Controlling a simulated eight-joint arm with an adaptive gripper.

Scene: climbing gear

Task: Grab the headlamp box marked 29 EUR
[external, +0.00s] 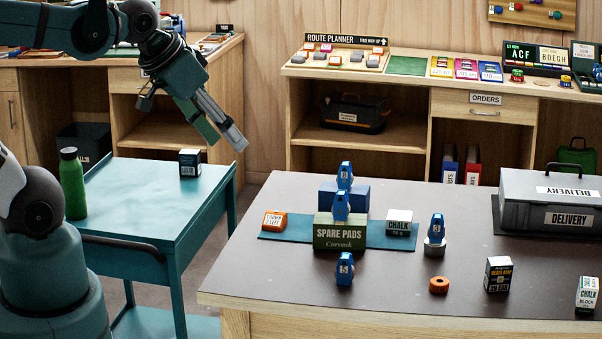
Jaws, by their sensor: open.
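A dark box (498,275) with headlamp lettering and a yellow price strip stands upright on the dark worktable, right of centre. Its price ends in EUR, but I cannot read the digits for certain. A similar small dark box (190,163) with a white band stands on the teal cart at the left; its print is too small to read. My gripper (227,143) is open and empty, pointing down to the right above the cart's far right edge. It is up and to the right of the cart box, apart from it, and far from the worktable box.
A green bottle (72,183) stands on the cart's left side. On the worktable (400,293) are a green spare pads box (340,231), several blue devices, a chalk box (399,222), an orange roll (439,285), and a grey delivery case (560,200). The cart's middle is clear.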

